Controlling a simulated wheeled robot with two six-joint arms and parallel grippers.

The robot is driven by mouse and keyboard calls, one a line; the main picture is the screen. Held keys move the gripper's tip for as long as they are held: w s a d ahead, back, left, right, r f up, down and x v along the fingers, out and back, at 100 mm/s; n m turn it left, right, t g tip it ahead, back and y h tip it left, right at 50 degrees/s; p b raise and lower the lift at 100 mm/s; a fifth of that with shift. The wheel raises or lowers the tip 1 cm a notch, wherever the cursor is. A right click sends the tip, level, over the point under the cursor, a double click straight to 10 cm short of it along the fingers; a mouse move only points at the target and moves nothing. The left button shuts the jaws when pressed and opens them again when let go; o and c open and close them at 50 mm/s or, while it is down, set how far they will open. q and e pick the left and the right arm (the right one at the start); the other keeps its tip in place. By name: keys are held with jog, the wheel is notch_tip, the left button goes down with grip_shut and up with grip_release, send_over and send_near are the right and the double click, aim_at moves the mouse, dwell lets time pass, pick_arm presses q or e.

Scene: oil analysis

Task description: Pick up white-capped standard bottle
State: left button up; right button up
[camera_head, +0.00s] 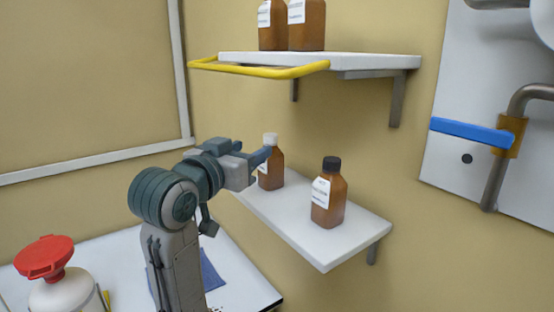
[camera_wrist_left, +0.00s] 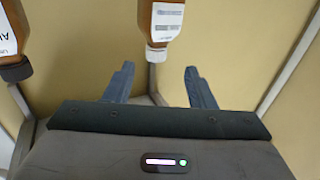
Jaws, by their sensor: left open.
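The white-capped standard bottle (camera_head: 272,176) is brown with a white label and stands upright near the far left end of the lower shelf. My left gripper (camera_head: 262,156) is at its upper part, on its left side, and hides some of it. In the left wrist view the bottle (camera_wrist_left: 163,22) appears upside down, with its white cap in line with the gap between the open fingers (camera_wrist_left: 159,72). The fingers are open and empty; I cannot tell how far they are from the cap. My right gripper is not in view.
A black-capped brown bottle (camera_head: 328,196) stands on the lower shelf (camera_head: 325,245), to the right. The upper shelf (camera_head: 350,61) has a yellow rail (camera_head: 270,72) and two brown bottles. A white container with a red top (camera_head: 44,258) is at lower left.

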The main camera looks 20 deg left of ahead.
aim_at(267, 141)
pick_arm(q)
jog(key=shift+w+d+r+p, duration=0.2)
jog(key=shift+w+r+p, duration=0.2)
jog(key=shift+w, duration=0.3)
jog(key=shift+w+d+f, duration=0.1)
jog(key=shift+w, duration=0.25)
jog(key=w+p, duration=0.1)
jog(key=w+d+p, duration=0.1)
jog(key=w, duration=0.1)
jog(key=w+p, duration=0.1)
jog(key=w, duration=0.1)
jog(key=shift+d+f+p, duration=0.15)
jog(key=shift+f+p, duration=0.1)
jog(key=shift+p, duration=0.1)
jog(key=shift+w, duration=0.2)
jog(key=shift+w+d+f, duration=0.1)
jog(key=shift+w+f, duration=0.05)
jog(key=shift+w, duration=0.1)
grip_shut()
